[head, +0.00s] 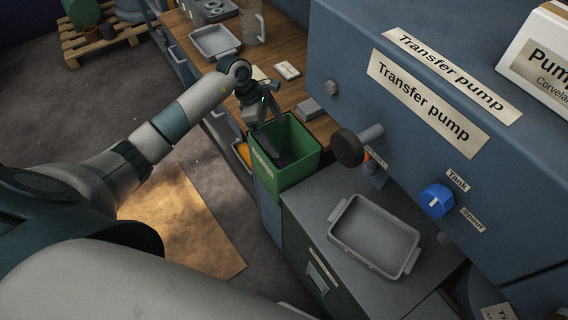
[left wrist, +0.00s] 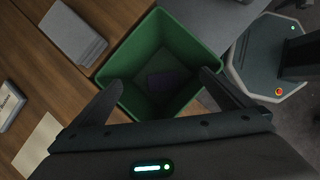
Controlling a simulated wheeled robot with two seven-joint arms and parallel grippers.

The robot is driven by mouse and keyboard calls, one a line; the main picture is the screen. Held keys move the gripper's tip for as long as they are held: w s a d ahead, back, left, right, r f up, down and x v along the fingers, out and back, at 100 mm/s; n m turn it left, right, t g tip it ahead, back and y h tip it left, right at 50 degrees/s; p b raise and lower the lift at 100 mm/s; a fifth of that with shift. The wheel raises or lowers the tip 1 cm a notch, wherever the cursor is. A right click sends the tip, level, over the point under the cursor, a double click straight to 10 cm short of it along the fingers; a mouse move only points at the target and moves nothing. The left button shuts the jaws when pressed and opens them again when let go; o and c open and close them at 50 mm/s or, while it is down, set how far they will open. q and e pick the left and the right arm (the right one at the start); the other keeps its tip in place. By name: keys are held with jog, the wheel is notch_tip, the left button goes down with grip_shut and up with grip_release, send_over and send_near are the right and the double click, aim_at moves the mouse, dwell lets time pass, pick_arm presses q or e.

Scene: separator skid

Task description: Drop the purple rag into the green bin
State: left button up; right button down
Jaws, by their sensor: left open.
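The green bin (head: 302,172) stands at the end of the wooden bench, beside the grey cabinet. My left gripper (head: 272,148) is over the bin, its fingers pointing down into the opening. In the left wrist view the green bin (left wrist: 165,32) opens below my left gripper (left wrist: 161,79), whose two fingers are spread wide with nothing between them. A dark purplish patch, seemingly the purple rag (left wrist: 166,86), lies on the bin's floor, apart from the fingers. The rag cannot be made out in the head view. My right gripper is not in view.
A grey tray (head: 372,236) sits on the cabinet right of the bin. The blue transfer pump housing (head: 345,75) with a dark round knob (head: 348,148) rises behind it. Another tray (head: 214,41) and small items lie on the wooden bench (head: 283,92).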

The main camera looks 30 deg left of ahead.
pick_arm(q)
jog(key=b+v, duration=0.4)
jog(key=v, duration=1.3)
jog(key=shift+b, duration=0.4)
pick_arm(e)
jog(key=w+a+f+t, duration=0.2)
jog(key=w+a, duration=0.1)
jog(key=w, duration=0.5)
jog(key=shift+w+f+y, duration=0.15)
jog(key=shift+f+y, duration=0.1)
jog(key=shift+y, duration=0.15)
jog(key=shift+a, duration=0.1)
